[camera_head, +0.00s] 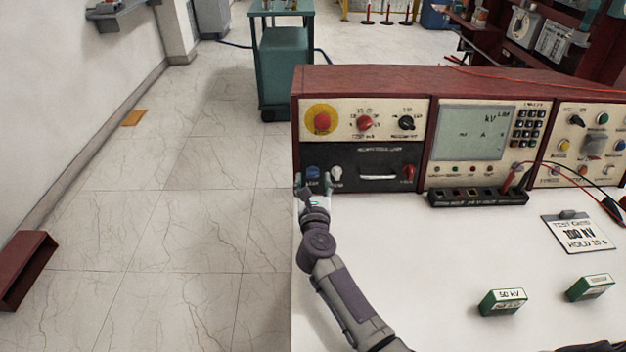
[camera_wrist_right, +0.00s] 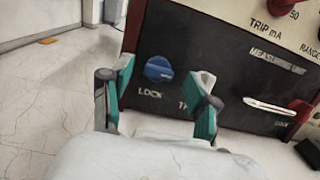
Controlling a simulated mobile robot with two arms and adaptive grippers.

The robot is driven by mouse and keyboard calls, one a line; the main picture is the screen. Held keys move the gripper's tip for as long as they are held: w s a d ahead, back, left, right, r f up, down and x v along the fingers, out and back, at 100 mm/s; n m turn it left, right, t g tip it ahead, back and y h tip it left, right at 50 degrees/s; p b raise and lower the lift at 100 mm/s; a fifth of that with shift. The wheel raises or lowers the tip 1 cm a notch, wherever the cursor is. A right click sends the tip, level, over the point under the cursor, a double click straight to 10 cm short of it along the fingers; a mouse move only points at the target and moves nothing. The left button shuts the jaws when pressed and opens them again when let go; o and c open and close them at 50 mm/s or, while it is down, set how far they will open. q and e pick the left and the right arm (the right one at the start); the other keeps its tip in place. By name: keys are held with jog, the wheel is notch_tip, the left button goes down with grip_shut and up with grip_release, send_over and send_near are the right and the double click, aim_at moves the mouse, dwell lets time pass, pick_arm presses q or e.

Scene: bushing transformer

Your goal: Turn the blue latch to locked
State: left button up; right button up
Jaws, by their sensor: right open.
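The blue latch (camera_head: 313,172) is a round knob at the left end of the black drawer front (camera_head: 372,165), under the red button. In the right wrist view the blue latch (camera_wrist_right: 159,69) shows with the word LOCK below it, its raised grip lying nearly level with a slight tilt. My right gripper (camera_head: 313,184) is open at the panel, its fingers on either side of the latch in the picture. In the right wrist view the right gripper (camera_wrist_right: 158,95) frames the latch between teal-padded fingers and appears apart from it. My left gripper is not in view.
A white knob (camera_head: 336,173) sits close to the right of the latch, with a drawer handle (camera_head: 378,177) and red knob (camera_head: 409,173) beyond. Green blocks (camera_head: 502,302) and a test card (camera_head: 580,233) lie on the white tabletop (camera_head: 440,270).

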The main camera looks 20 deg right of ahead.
jog(key=shift+w+d, duration=0.1)
jog(key=shift+w, duration=0.3)
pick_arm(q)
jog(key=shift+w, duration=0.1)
pick_arm(e)
jog(key=shift+c, duration=0.3)
jog(key=c, duration=0.3)
grip_shut()
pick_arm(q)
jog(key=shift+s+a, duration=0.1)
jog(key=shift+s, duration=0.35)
